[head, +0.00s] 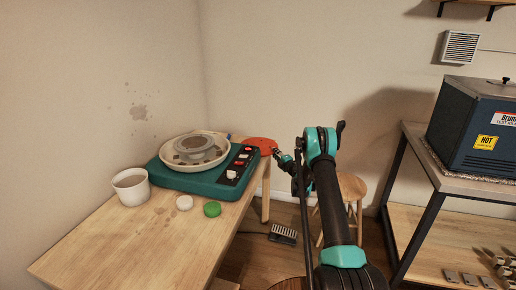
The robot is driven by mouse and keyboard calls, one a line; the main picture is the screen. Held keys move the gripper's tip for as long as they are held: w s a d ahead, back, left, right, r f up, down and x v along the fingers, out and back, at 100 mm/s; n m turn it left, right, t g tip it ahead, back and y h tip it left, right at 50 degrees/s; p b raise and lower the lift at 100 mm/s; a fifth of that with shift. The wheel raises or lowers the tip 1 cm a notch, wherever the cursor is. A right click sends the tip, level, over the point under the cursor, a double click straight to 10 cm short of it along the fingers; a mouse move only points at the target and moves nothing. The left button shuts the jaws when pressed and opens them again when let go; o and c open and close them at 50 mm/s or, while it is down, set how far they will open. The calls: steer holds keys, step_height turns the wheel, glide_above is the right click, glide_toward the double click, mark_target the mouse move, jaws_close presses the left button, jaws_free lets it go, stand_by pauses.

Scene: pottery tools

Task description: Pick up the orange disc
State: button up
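The orange disc (261,144) is at the far right corner of the wooden table, behind the teal pottery wheel. It looks flat and level; I cannot tell whether it rests on the table or is slightly above it. My gripper (277,153) is at the right edge of the disc, very close to it or touching. The gripper is small and dark here, so its finger opening and any hold on the disc cannot be made out.
The teal pottery wheel (190,180) stands on the table (130,245) left of the disc. A white cup (131,187), a white disc (184,203) and a green disc (212,209) are in front. A stool (351,187) and a kiln (478,125) on a bench are to the right.

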jaws_close()
step_height(320, 180, up, 20)
stand_by(0.9)
